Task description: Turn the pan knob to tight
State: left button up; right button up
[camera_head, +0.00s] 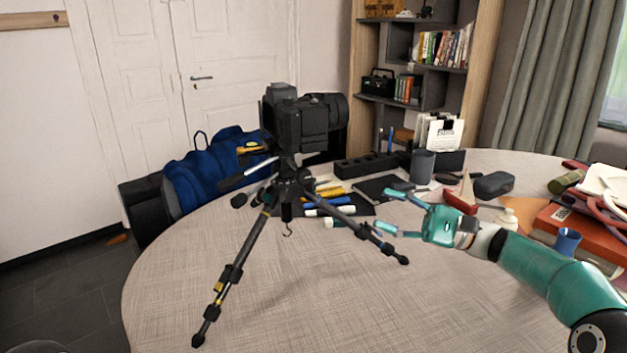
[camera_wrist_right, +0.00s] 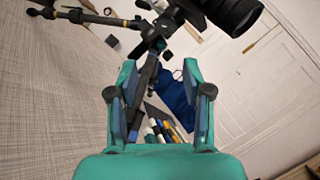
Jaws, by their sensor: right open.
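A black tripod (camera_head: 232,272) stands on the round table with its legs spread. A black camera (camera_head: 302,122) is mounted on its head. A handle (camera_head: 248,172) sticks out to the left below the camera. I cannot make out the pan knob itself. My right gripper (camera_head: 392,212) is open and empty to the right of the tripod, near its right leg, and points left. In the right wrist view the open fingers (camera_wrist_right: 160,85) frame part of the tripod, and the camera (camera_wrist_right: 236,12) is at the top. My left gripper is not in view.
The round table (camera_head: 330,310) is clear at the front. Pens and tools (camera_head: 330,205), a dark cup (camera_head: 422,165) and a black case (camera_head: 493,184) lie behind. Books and a red box (camera_head: 570,228) crowd the right side. A blue bag (camera_head: 215,175) sits behind the table's left edge.

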aim_at(315, 185)
jog(key=x, duration=0.7)
jog(key=b+x, duration=0.1)
jog(key=x, duration=0.7)
jog(key=shift+w+a+r, duration=0.1)
jog(key=shift+a+r, duration=0.15)
jog(key=shift+r, duration=0.05)
grip_shut()
